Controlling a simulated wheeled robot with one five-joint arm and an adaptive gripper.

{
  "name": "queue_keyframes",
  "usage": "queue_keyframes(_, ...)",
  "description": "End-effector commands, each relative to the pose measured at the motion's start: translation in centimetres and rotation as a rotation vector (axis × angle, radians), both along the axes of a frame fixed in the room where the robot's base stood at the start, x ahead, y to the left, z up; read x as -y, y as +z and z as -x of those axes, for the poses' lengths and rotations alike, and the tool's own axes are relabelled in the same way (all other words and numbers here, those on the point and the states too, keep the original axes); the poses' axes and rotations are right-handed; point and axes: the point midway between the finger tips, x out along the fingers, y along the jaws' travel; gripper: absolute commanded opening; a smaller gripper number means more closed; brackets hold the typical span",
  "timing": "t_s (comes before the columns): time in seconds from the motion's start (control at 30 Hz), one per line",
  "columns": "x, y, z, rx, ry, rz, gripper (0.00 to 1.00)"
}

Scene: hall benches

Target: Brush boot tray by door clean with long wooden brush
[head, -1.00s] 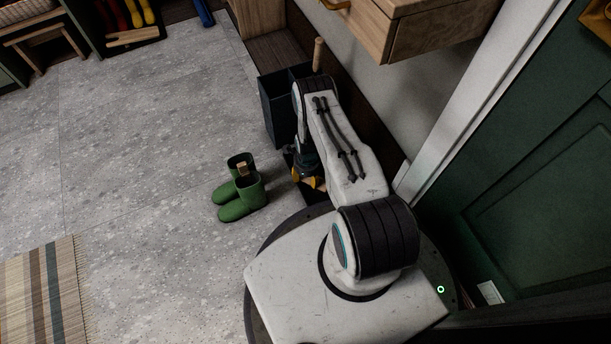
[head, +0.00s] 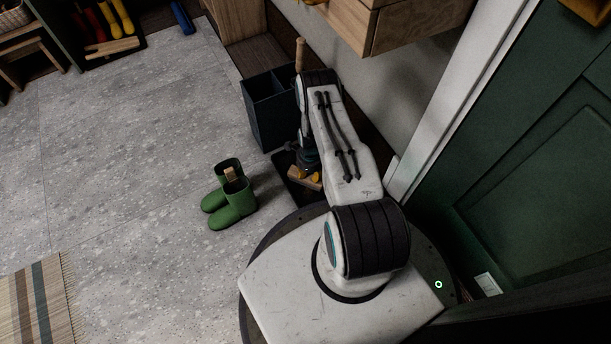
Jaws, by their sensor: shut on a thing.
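The dark boot tray (head: 284,164) lies on the floor by the wall, beside my base and largely hidden by my arm. A pair of green boots (head: 230,196) stands upright on the floor to the left of the tray, with a small tan piece in or on the rear boot.
A dark divided bin (head: 268,115) stands just beyond the tray, with a wooden handle (head: 299,55) rising behind it. A wooden drawer unit (head: 410,28) overhangs at the upper right. The green door (head: 545,150) is on the right. Open floor lies left, with a striped rug (head: 38,300).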

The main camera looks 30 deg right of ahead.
Motion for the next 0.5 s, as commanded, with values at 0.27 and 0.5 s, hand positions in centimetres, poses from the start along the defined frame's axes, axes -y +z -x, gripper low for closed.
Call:
queue_keyframes(0.27,1.3,-1.1,1.6,-0.026,-0.01,-0.011,0.0)
queue_keyframes(0.5,2.2,-1.1,1.6,-0.024,-0.012,-0.01,0.0)
